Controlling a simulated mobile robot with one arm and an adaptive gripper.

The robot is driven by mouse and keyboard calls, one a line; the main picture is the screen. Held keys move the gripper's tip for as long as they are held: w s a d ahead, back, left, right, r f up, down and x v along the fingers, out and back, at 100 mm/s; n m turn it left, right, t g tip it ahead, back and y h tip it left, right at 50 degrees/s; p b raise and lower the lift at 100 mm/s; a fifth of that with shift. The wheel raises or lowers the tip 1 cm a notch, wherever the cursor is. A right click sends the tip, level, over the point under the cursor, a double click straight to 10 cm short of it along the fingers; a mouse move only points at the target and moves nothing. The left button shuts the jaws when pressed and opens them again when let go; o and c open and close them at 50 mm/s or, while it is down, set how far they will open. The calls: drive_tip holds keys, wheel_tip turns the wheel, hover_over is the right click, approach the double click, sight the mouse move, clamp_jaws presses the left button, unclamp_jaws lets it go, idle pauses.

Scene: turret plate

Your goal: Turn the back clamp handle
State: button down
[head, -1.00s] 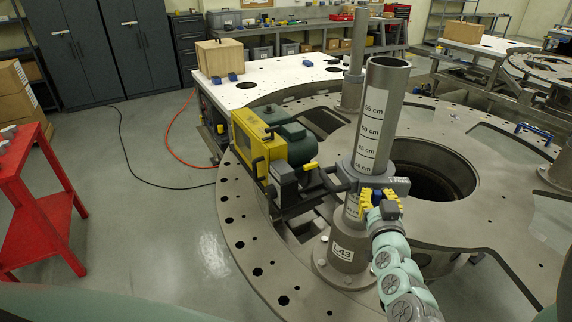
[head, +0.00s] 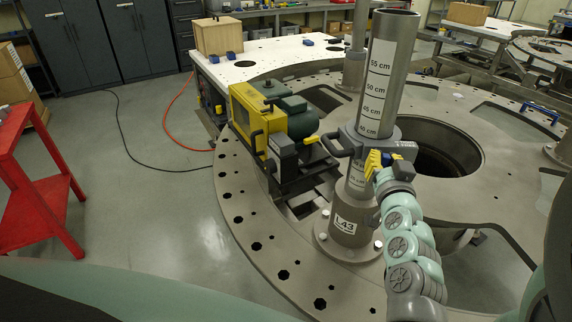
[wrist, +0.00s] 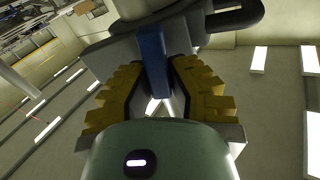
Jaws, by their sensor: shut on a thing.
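A grey clamp (head: 352,140) sits around the upright steel post (head: 392,70), just below its 40 cm mark. A dark loop handle (head: 334,146) sticks out from the clamp to the left. My gripper (head: 375,162) is at the clamp's near right side, its yellow fingers close to the post. In the wrist view my gripper (wrist: 154,75) has its yellow fingers on either side of a blue lever (wrist: 152,55) and is shut on it. The lever runs up to the dark clamp body. In the head view my gripper hides the lever.
A yellow and green motor unit (head: 272,118) stands left of the post on the round steel plate (head: 235,205). A red stand (head: 40,200) is at the left.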

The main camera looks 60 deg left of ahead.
drive_tip(key=m+b, duration=0.2)
drive_tip(key=b, duration=0.1)
drive_tip(key=m+b, duration=0.1)
drive_tip(key=b, duration=0.1)
drive_tip(key=shift+w+d+f, duration=0.2)
drive_tip(key=shift+w+f, duration=0.05)
drive_tip(key=shift+f, duration=0.05)
drive_tip(key=m+b, duration=0.1)
drive_tip(key=m, duration=0.1)
drive_tip(key=shift+w+d+r+m+b, duration=0.1)
drive_tip(key=shift+r+m+b, duration=0.05)
drive_tip(key=shift+m+b, duration=0.25)
drive_tip(key=shift+w+d+f+m+b, duration=0.1)
drive_tip(key=shift+f+m+b, duration=0.05)
drive_tip(key=shift+m, duration=1.5)
drive_tip(key=shift+f+m+b, duration=0.1)
drive_tip(key=shift+f+m, duration=0.05)
drive_tip(key=shift+m, duration=1.55)
drive_tip(key=shift+w+d+f+m+b, duration=0.1)
drive_tip(key=shift+f+m+b, duration=0.05)
drive_tip(key=shift+m, duration=1.5)
drive_tip(key=shift+a, duration=0.1)
drive_tip(key=c, duration=0.9)
unclamp_jaws()
